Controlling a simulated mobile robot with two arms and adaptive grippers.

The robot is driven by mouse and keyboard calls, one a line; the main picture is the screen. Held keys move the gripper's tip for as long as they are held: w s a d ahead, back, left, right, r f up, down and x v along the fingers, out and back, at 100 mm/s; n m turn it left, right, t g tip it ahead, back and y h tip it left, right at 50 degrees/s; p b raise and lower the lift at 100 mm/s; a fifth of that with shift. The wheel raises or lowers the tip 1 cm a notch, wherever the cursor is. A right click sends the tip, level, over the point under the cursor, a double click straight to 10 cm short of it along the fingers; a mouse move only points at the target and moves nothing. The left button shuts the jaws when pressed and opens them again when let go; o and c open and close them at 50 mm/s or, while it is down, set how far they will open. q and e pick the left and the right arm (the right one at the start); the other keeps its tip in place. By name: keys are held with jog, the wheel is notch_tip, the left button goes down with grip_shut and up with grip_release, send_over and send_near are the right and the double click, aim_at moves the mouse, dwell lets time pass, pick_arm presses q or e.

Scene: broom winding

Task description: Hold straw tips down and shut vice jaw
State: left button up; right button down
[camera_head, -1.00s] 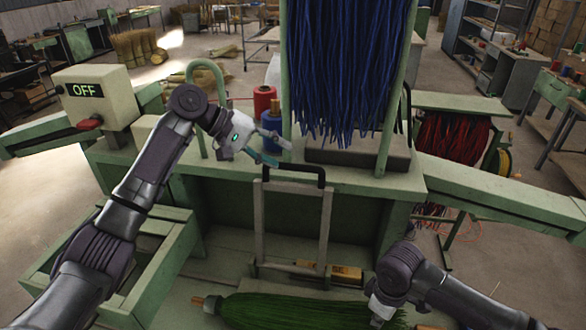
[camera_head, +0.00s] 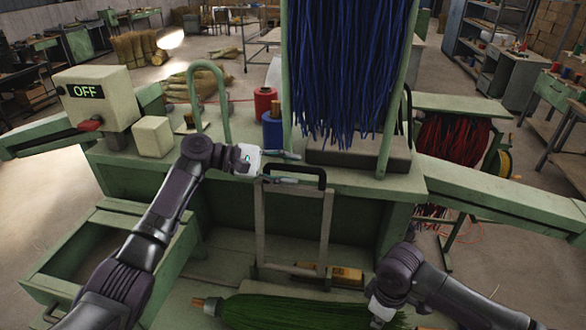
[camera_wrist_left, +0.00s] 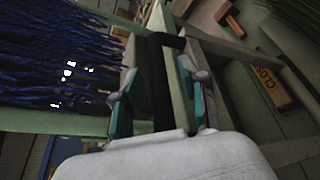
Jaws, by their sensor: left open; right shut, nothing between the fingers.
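A metal frame with a black handle (camera_head: 322,176) stands at the front of the green bench. My left gripper (camera_head: 297,168) is open at the handle's left end. In the left wrist view, the black bar (camera_wrist_left: 160,85) lies between its teal fingers, with gaps at the sides. A green straw bundle (camera_head: 290,310) lies on the low front shelf, its wooden stub to the left. My right gripper (camera_head: 378,319) is shut and empty at the bundle's right end; whether it touches the straw, I cannot tell. Blue strands (camera_head: 335,70) hang above the bench. I cannot tell which part is the vice jaw.
A control box (camera_head: 97,97) reading OFF, with a red lever, stands at the left. A cream block (camera_head: 153,136), red spool (camera_head: 265,100) and blue spool (camera_head: 272,130) stand on the bench. A yellow block (camera_head: 345,273) lies behind the straw. An open drawer (camera_head: 75,265) is at lower left.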

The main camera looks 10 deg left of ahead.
pick_arm(q)
jog(key=shift+w+d+f, duration=0.15)
jog(key=shift+w+d, duration=0.05)
jog(key=shift+d, duration=0.35)
grip_shut()
